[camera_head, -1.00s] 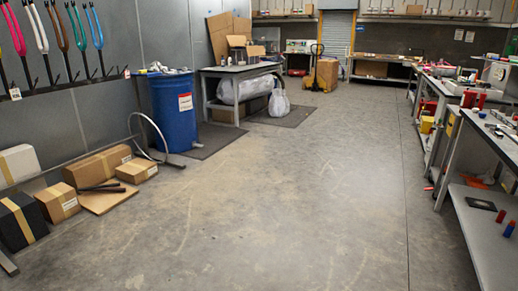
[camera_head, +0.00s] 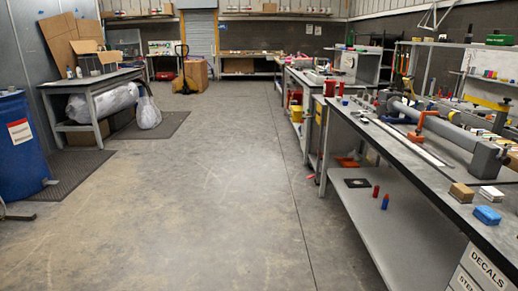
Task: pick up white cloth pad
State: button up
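A small white pad (camera_head: 491,196), which looks like the white cloth pad, lies on the near end of the long workbench (camera_head: 405,152) at the right. It is beside a brown block (camera_head: 461,192) and behind a blue pad or block (camera_head: 487,215). It is too small to make out its texture. My gripper is not in view.
The bench carries a long clamp-like fixture (camera_head: 440,125) behind the pad. Its lower shelf (camera_head: 385,235) holds red and blue bottles. A blue drum (camera_head: 18,150) and a table (camera_head: 90,85) stand left. The concrete floor (camera_head: 190,200) between is clear.

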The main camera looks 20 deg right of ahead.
aim_at(493, 195)
jog(key=i+l+z, duration=0.1)
jog(key=i+z, duration=0.7)
jog(key=z, duration=0.2)
jog(key=i+l+z, duration=0.2)
jog(key=i+z, duration=0.6)
jog(key=i+l, duration=0.05)
jog(key=i, duration=0.1)
